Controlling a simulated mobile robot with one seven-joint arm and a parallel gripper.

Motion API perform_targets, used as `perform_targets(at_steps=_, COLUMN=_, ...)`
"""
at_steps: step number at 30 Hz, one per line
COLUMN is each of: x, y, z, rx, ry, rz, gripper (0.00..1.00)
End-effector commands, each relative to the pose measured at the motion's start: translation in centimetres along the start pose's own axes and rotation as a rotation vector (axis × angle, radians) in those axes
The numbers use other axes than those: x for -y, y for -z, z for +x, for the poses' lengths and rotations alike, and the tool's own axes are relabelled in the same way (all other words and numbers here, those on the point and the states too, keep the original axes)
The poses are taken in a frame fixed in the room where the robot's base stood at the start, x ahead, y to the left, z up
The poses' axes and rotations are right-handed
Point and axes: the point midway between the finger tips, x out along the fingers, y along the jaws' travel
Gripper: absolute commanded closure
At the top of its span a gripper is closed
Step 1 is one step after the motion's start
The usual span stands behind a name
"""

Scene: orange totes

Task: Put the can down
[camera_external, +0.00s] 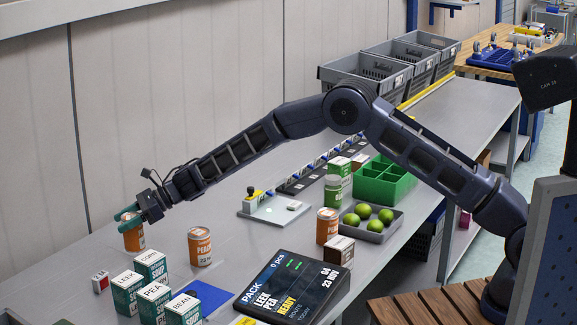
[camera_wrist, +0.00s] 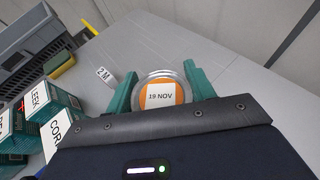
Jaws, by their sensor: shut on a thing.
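My gripper (camera_external: 128,214) has green fingers and is shut around an orange can (camera_external: 133,238) at the far left of the grey table. In the wrist view the can's round top (camera_wrist: 147,82), with a white "19 NOV" label, sits between the two fingers (camera_wrist: 160,90). The can looks upright and at or just above the table; I cannot tell whether its base touches. Another orange can (camera_external: 200,247) stands to the right, and a third (camera_external: 327,226) stands farther right.
A tray of limes (camera_external: 370,223) and a green crate (camera_external: 383,182) stand beyond. The table around the held can is mostly clear.

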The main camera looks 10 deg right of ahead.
Motion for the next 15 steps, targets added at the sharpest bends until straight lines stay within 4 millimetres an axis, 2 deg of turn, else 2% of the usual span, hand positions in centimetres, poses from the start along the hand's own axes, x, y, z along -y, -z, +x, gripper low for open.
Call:
perform_targets(at_steps=3, x=0.0, y=1.6, z=0.7, rx=0.000, ry=0.000, rz=0.002, gripper=0.84)
perform_targets(at_steps=6, x=0.0, y=2.4, z=1.0, rx=0.000, ry=0.000, rz=0.001, gripper=0.84)
perform_targets(at_steps=15, x=0.0, y=2.5, z=1.1, rx=0.001, ry=0.000, rz=0.000, gripper=0.84)
